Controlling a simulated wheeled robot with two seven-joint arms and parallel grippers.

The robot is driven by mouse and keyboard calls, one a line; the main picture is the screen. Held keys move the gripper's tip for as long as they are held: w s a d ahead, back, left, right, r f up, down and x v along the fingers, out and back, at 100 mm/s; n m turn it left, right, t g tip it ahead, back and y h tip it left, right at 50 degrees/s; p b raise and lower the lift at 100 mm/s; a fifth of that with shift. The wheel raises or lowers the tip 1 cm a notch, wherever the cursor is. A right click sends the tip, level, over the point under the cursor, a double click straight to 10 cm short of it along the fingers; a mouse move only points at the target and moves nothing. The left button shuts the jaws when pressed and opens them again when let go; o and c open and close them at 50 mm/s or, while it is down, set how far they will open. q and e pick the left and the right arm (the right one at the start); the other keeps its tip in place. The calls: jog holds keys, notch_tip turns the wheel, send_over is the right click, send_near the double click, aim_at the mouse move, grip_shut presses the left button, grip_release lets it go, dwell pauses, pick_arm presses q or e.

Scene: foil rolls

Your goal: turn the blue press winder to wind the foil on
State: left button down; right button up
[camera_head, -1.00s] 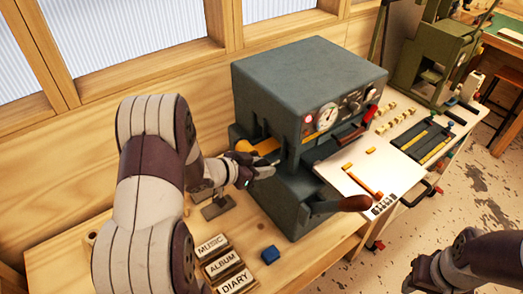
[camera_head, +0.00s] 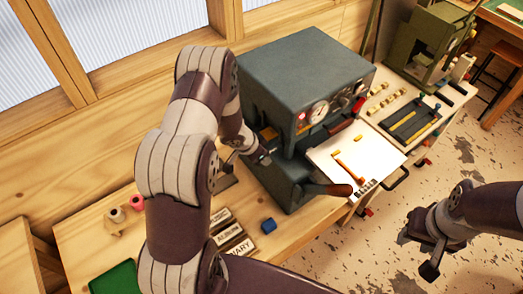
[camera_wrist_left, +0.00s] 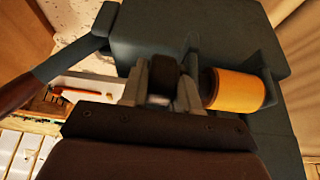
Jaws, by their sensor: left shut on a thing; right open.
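The blue-grey press (camera_head: 300,75) stands on the wooden bench, with gauges on its front and a dark red-brown lever handle (camera_head: 328,189) low on it. My left gripper (camera_head: 264,157) is at the near side of the press. In the left wrist view its fingers (camera_wrist_left: 163,85) are shut on a dark winder knob (camera_wrist_left: 165,67). An orange foil roll (camera_wrist_left: 238,90) sits just right of the fingers, in a bracket of the press. In the head view the arm hides much of that spot. My right gripper (camera_head: 425,248) is open and empty, over the floor at right.
Pink-topped spools (camera_head: 116,214) stand at left.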

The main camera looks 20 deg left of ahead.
dwell(0.4)
pick_arm(q)
jog(key=c, duration=0.9)
grip_release()
jog(key=v, duration=1.2)
jog(key=shift+a+r, duration=0.1)
jog(key=shift+r, duration=0.25)
